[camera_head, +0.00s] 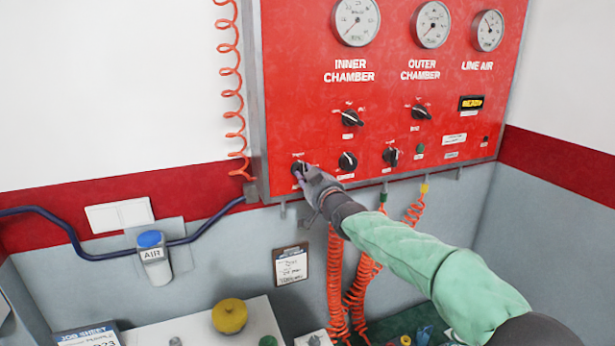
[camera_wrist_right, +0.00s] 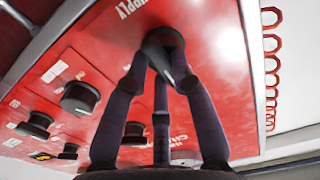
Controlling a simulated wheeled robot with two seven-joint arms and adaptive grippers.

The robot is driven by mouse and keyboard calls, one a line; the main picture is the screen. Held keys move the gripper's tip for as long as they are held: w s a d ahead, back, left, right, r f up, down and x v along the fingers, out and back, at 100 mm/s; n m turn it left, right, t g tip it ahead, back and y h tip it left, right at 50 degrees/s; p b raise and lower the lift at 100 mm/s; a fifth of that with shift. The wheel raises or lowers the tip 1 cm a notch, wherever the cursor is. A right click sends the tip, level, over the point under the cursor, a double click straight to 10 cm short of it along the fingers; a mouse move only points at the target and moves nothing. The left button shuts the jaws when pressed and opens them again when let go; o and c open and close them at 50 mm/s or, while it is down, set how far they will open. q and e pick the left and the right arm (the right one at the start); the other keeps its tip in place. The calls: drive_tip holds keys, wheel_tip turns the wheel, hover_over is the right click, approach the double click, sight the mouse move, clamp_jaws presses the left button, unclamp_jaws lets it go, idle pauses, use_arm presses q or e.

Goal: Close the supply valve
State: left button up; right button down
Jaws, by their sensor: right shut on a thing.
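The supply valve (camera_head: 298,166) is a black knob at the lower left of the red panel (camera_head: 290,95). In the right wrist view the knob (camera_wrist_right: 163,38) sits beside the word SUPPLY, partly hidden by my fingers. My right gripper (camera_head: 303,178) reaches in from the lower right, with its fingers at the knob. In the right wrist view the dark fingers of the gripper (camera_wrist_right: 160,62) close around the knob's front part. My left gripper is in neither view.
Other black knobs (camera_head: 348,161) sit close to the right of the supply valve. Orange coiled hoses (camera_head: 336,290) hang below the panel, near my right arm. A yellow round part (camera_head: 229,316) stands on the bench, and a blue-capped AIR unit (camera_head: 152,255) is on the wall.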

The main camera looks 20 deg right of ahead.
drive_tip(key=shift+f, duration=0.15)
drive_tip(key=c, duration=1)
unclamp_jaws()
drive_tip(key=shift+c, duration=0.2)
drive_tip(key=shift+s, duration=0.15)
drive_tip(key=s, duration=1.1)
drive_tip(key=shift+s+a, duration=0.35)
